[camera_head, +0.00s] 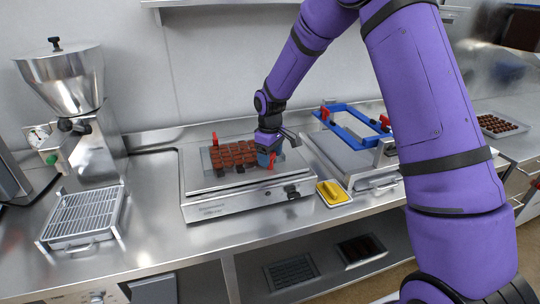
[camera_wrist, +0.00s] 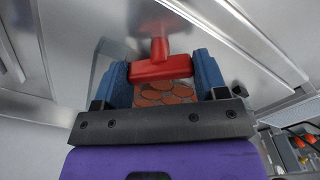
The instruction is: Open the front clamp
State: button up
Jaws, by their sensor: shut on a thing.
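In the head view, a tray of brown chocolate pieces (camera_head: 232,156) lies on a steel-topped unit (camera_head: 205,206). A red clamp (camera_head: 271,161) is at its right front, beside my gripper (camera_head: 266,153). Another red clamp (camera_head: 214,139) stands at the back left. In the wrist view, the red T-shaped clamp (camera_wrist: 162,68) lies between the blue fingers of my gripper (camera_wrist: 163,75), which are shut on its wide bar. The clamp's hinge and underside are hidden.
A blue frame with red clamps (camera_head: 346,132) sits on the unit to the right. A yellow tool (camera_head: 332,192) lies between the units. A wire rack (camera_head: 82,213) and a steel hopper machine (camera_head: 68,85) stand at left.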

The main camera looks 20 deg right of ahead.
jog(key=m, duration=0.8)
jog(key=shift+m, duration=0.3)
dwell(0.5)
jog(key=o, duration=0.9)
jog(key=shift+o, duration=0.2)
notch_tip(320, 180, up, 11)
